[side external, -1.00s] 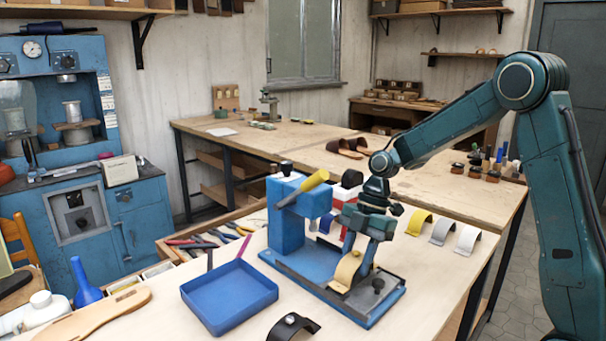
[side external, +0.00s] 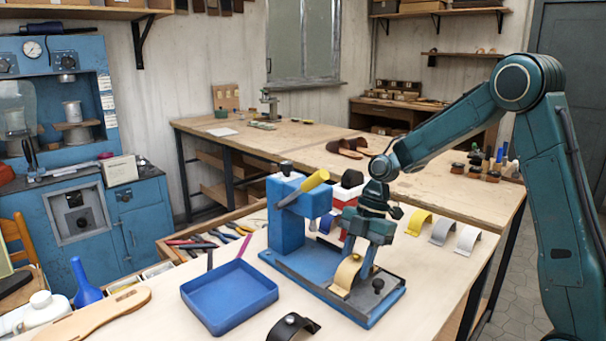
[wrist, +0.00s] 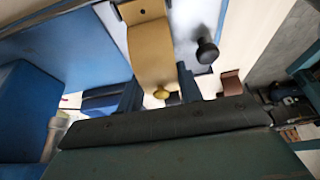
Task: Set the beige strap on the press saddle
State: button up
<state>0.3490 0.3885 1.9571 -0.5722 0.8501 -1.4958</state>
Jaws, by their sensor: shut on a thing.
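The beige strap (side external: 346,274) is a curved band on the grey front part of the blue press (side external: 288,227). My gripper (side external: 359,266) is shut on the strap and hangs over the press base.
Yellow (side external: 419,222), grey (side external: 443,231) and white (side external: 468,239) straps lie to the right. A black strap (side external: 292,327) lies in front. A blue tray (side external: 230,313) sits left of the press. The press's yellow-handled lever (side external: 303,188) rises close to my gripper's left.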

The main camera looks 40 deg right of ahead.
jog(key=shift+f, duration=0.2)
jog(key=o, duration=1.4)
jog(key=shift+o, duration=0.2)
jog(key=shift+s, duration=0.1)
jog(key=shift+c, duration=0.2)
jog(key=shift+o, duration=0.2)
jog(key=shift+r, duration=3.5)
